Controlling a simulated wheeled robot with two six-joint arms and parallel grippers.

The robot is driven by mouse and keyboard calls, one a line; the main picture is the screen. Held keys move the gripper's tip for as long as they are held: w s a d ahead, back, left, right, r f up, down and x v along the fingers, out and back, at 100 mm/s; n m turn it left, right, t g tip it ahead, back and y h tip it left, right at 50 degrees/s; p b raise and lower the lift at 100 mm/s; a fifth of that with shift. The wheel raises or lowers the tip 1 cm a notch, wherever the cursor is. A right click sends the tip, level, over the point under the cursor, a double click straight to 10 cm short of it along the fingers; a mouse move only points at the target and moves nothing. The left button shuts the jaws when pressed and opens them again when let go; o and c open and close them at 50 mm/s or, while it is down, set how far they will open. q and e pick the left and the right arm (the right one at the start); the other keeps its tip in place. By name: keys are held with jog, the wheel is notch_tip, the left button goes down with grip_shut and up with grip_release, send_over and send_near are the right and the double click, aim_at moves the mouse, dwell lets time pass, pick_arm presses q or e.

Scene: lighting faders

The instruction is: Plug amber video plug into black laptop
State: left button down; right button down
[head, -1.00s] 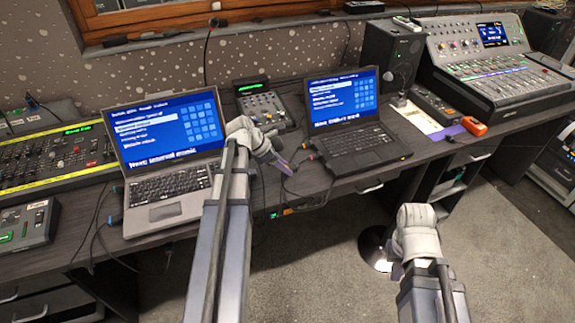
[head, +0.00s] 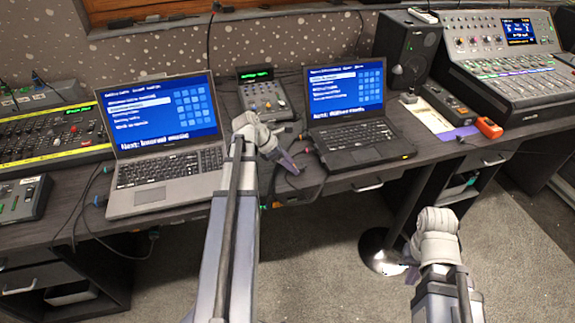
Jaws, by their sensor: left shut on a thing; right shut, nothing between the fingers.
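The black laptop (head: 362,154) stands open on the desk, right of centre in the head view, its blue screen facing me. My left gripper (head: 289,161) is at the desk's front edge, just left of that laptop, apart from its side. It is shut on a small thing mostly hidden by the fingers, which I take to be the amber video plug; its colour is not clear. A small orange-red plug end (head: 304,136) shows by the laptop's left side. My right gripper (head: 411,263) is shut and empty, low over the floor in front of the desk.
A grey laptop (head: 150,196) stands open at left, with cables by its left side. A small control box (head: 263,97) sits between the laptops. A speaker (head: 405,50), an orange box (head: 489,128) and a mixing desk (head: 515,75) are at right. Dark cables lie near my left gripper.

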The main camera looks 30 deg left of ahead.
aim_at(306, 165)
pick_arm(q)
jog(key=shift+w+d, duration=1.3)
jog(key=shift+w, duration=0.2)
jog(key=shift+w+d, duration=0.8)
jog(key=shift+w, duration=0.1)
dwell(2.0)
jog(key=shift+c, duration=1.7)
grip_release()
jog(key=p+v, duration=0.6)
jog(key=v, duration=0.1)
jog(key=shift+w, duration=0.1)
jog(key=shift+s+a+r+p, duration=0.2)
jog(key=shift+s+r+p, duration=0.1)
jog(key=shift+r, duration=0.1)
jog(key=shift+f, duration=0.1)
